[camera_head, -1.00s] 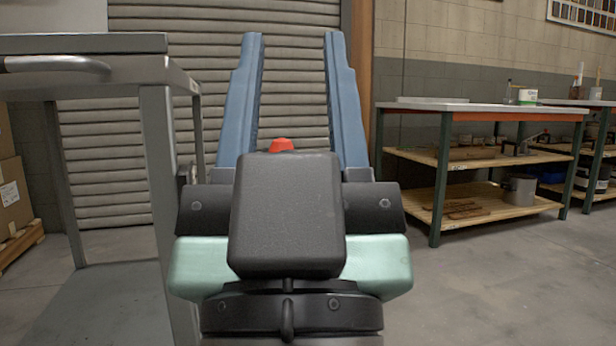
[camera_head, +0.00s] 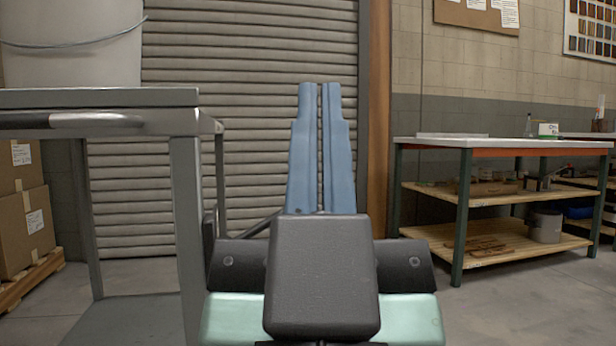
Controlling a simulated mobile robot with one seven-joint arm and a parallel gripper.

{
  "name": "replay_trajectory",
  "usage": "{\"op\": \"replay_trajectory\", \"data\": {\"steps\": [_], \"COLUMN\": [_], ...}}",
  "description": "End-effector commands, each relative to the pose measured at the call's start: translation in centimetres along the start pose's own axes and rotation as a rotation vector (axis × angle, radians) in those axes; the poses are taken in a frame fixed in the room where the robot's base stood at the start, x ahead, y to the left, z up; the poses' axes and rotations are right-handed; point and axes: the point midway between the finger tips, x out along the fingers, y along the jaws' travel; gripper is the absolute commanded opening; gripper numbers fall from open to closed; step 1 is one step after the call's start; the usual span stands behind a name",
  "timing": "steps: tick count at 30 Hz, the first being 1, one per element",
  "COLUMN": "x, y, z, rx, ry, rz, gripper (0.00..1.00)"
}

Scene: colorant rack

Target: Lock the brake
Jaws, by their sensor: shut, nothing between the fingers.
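My gripper (camera_head: 320,90) points up in the middle of the view, its two blue fingers close together with only a thin gap and nothing between them. Its dark wrist body (camera_head: 322,275) blocks the view below and behind it. A grey metal cart (camera_head: 187,230) stands at the left, with a rail handle (camera_head: 60,122) along its top edge; my gripper is to the right of its near leg. No brake can be made out; the cart's lower end and any wheels are out of view or hidden. A thin dark bar (camera_head: 262,226) shows just left of my gripper.
A pale bucket (camera_head: 75,50) stands on the cart top. Cardboard boxes (camera_head: 22,220) on a pallet are at the far left. A workbench with shelves (camera_head: 480,142) stands at the right. A roller shutter (camera_head: 250,60) closes off the back. Floor is clear at the lower right.

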Motion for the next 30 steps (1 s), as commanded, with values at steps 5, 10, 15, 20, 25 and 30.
{"op": "replay_trajectory", "data": {"steps": [5,10,15,20,25,30], "x": [3.8,6.9,9.9,12.7,15.7,18.8], "y": [0.1,0.1,0.1,0.1,0.2,0.2], "z": [-3.6,-6.5,-9.4,-12.0,-14.9,-17.7], "rx": [0.002,0.004,0.006,0.007,0.009,0.011], "ry": [0.000,0.000,-0.001,-0.001,-0.001,-0.001], "rz": [0.000,0.000,0.000,-0.001,-0.001,-0.001], "gripper": [0.00,0.00,0.00,0.00,0.00,0.00]}}
